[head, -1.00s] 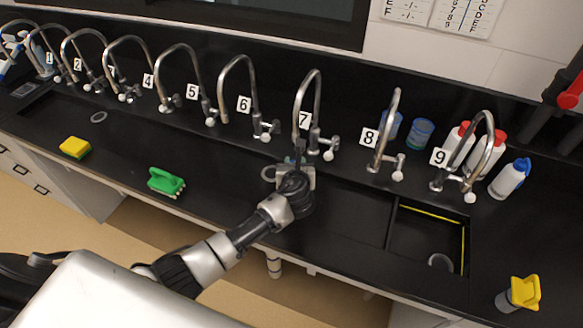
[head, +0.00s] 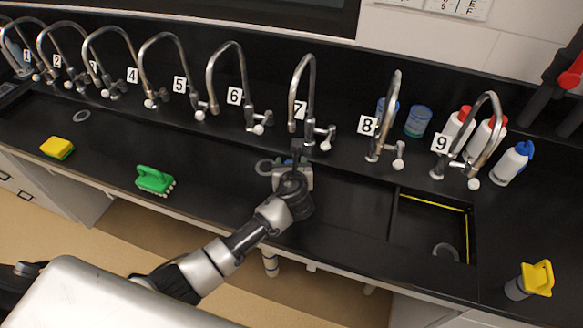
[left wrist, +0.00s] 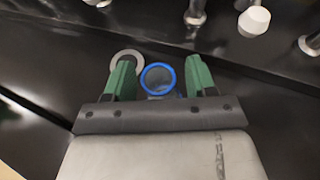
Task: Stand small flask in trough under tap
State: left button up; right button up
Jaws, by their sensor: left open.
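The small flask (left wrist: 158,80) shows in the left wrist view from above as a round mouth with a blue rim. It is between the two green fingers of my left gripper (left wrist: 160,66), with a gap on each side. It looks upright in the black trough (head: 215,165), beside a grey drain ring (left wrist: 126,62). In the head view my left gripper (head: 296,160) is open below tap 7 (head: 303,95), and it hides most of the flask. Only a bit of blue shows there. My right gripper is not in view.
A row of numbered taps lines the back. A green brush (head: 155,181) and a yellow sponge (head: 57,147) lie along the front at left. White bottles (head: 512,163) and blue cups (head: 418,121) stand at right. A yellow-topped item (head: 537,278) stands front right.

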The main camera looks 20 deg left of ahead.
pick_arm(q)
jog(key=v, duration=1.2)
jog(key=shift+b, duration=0.35)
jog(key=shift+d, duration=0.1)
